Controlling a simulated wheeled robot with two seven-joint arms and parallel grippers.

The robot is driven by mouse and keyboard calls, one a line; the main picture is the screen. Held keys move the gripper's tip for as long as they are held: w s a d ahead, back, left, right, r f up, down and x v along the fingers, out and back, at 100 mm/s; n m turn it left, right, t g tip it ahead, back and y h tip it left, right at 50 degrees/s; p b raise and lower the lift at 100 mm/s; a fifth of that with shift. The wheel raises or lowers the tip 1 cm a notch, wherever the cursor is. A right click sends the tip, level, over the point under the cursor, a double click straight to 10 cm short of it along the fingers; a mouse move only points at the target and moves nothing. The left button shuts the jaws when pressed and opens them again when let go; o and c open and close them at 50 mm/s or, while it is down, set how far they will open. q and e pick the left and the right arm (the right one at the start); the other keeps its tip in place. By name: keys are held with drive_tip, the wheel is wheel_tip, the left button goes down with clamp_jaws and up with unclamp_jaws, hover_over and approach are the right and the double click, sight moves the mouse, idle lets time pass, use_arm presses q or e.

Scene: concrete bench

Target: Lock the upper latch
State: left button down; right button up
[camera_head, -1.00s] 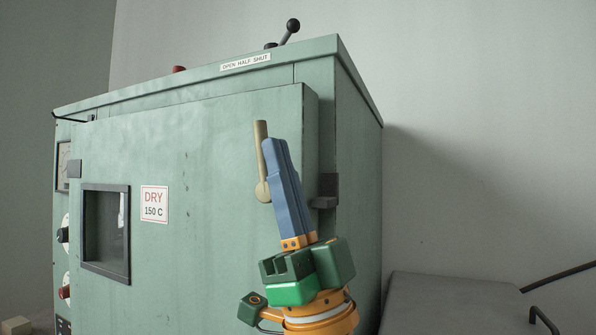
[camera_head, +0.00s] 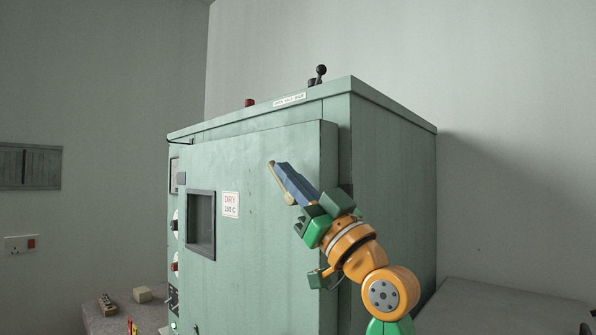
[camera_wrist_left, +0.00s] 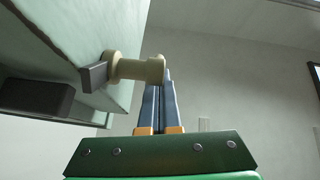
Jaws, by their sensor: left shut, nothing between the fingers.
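The upper latch is a beige lever (camera_head: 271,168) on the front of the green cabinet door (camera_head: 260,235). My left gripper (camera_head: 281,167) has long blue fingers, shut and empty, lying along the lever's right side. In the left wrist view, the beige latch (camera_wrist_left: 135,68) stands out from the door beside the blue fingertips (camera_wrist_left: 161,78); I cannot tell if they touch. A dark grey plate (camera_wrist_left: 93,77) sits by its base. My right gripper is not in view.
The green cabinet (camera_head: 395,190) has a dark window (camera_head: 201,224), a DRY label (camera_head: 231,205) and a black knobbed lever (camera_head: 320,75) on top. A bench with small blocks (camera_head: 142,294) is at lower left. A grey surface (camera_head: 500,305) lies at right.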

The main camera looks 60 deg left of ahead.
use_arm(q)
drive_tip(key=shift+d+r+h+p, duration=0.3)
drive_tip(key=shift+h+p, duration=0.2)
drive_tip(key=shift+h, duration=0.2)
drive_tip(key=shift+s+a+f, duration=0.1)
drive_tip(key=shift+a+f, duration=0.05)
drive_tip(key=shift+a, duration=0.25)
drive_tip(key=shift+a+f, duration=0.2)
drive_tip(key=shift+a, duration=0.3)
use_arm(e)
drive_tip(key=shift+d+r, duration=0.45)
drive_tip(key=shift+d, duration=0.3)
use_arm(q)
drive_tip(key=shift+s, duration=0.1)
